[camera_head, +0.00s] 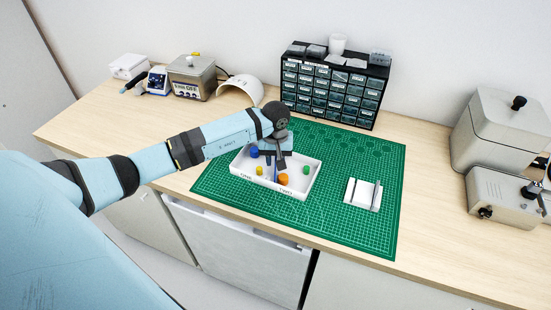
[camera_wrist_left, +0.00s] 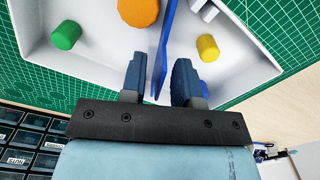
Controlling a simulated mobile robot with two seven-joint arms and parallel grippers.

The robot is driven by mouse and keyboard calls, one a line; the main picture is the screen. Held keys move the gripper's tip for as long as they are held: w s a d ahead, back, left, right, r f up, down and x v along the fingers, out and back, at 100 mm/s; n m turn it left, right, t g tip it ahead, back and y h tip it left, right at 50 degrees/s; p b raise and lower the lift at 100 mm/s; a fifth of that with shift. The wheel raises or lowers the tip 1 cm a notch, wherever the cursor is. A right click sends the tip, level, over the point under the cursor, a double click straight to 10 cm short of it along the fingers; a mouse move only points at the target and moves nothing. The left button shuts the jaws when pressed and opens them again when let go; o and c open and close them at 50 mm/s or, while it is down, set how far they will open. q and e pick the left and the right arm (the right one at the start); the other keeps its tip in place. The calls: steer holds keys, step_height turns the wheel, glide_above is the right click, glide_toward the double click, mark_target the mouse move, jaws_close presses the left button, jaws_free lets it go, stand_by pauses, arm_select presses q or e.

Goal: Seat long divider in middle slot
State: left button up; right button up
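A white tray (camera_head: 303,190) sits on the green mat, with lettering on its front wall. A thin blue divider (camera_wrist_left: 166,45) stands upright across the tray, seen edge-on in the left wrist view. My left gripper (camera_wrist_left: 160,70) is over the tray with its fingers on either side of the divider, and gaps show on both sides. Whether the divider's lower edge is in a slot is hidden. A green piece (camera_wrist_left: 66,35) and an orange piece (camera_wrist_left: 138,11) lie on one side, a yellow piece (camera_wrist_left: 207,48) and a blue piece (camera_head: 254,151) on the other. My right gripper is out of view.
A small white slotted block (camera_head: 358,194) with thin dark strips is right of the tray on the mat (camera_head: 340,235). A black drawer cabinet (camera_head: 333,85) stands behind. Grey devices (camera_head: 500,130) stand far right. The mat's right part is mostly clear.

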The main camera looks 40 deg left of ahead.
arm_select(q)
steer(key=shift+r, duration=0.6)
step_height(320, 180, up, 11)
steer(key=b, duration=0.2)
